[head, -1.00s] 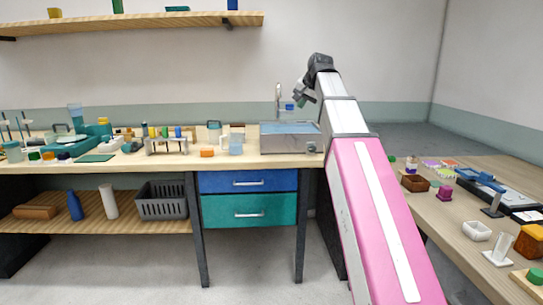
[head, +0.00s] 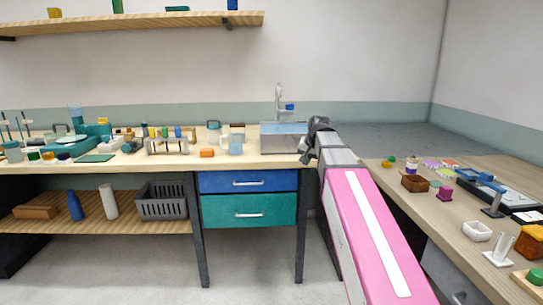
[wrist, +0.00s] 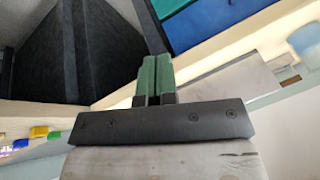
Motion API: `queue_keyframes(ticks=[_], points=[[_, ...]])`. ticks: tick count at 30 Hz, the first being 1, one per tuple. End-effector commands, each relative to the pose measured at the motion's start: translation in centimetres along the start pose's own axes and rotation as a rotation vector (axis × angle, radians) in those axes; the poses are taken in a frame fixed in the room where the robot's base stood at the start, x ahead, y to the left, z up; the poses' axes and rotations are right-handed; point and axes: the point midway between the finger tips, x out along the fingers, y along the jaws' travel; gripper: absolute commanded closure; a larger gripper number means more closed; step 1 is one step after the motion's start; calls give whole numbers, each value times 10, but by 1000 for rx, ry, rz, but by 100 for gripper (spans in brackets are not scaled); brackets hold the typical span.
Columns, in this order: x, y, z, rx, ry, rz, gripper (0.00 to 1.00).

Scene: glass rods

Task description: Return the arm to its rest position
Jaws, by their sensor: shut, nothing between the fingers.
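My gripper shows in the wrist view (wrist: 156,62), its two green fingers closed side by side with nothing between them. In the head view my gripper (head: 309,157) is small and dark at the end of my pink and grey arm, low by the right side of the sink, near the bench's front edge. Its fingertips are hard to make out there. No thing is in its grasp.
The sink (head: 284,138) and tap (head: 279,100) stand beside my gripper. Blue (head: 247,181) and teal drawers (head: 248,211) are below. A tube rack (head: 167,147) stands left. The right bench holds a white dish (head: 477,231) and a brown box (head: 415,183).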

Motion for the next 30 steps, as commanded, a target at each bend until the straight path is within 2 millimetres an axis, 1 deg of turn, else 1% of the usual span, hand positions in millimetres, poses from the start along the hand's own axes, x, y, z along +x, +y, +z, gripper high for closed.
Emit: queue_keyframes(ticks=[1,3,8,9,14,15,20,24,27,30], points=[[18,11,16,-8,-18,15,100],[39,23,31,-22,-39,33,100],[82,50,69,-56,-86,72,100],[93,57,79,-65,-99,82,100],[130,84,121,-100,-149,118,100],[139,91,132,-110,-162,126,100],[170,118,177,-149,-215,159,100],[193,141,218,-183,-264,184,100],[206,156,245,-208,-296,201,100],[216,168,268,-228,-324,212,100]])
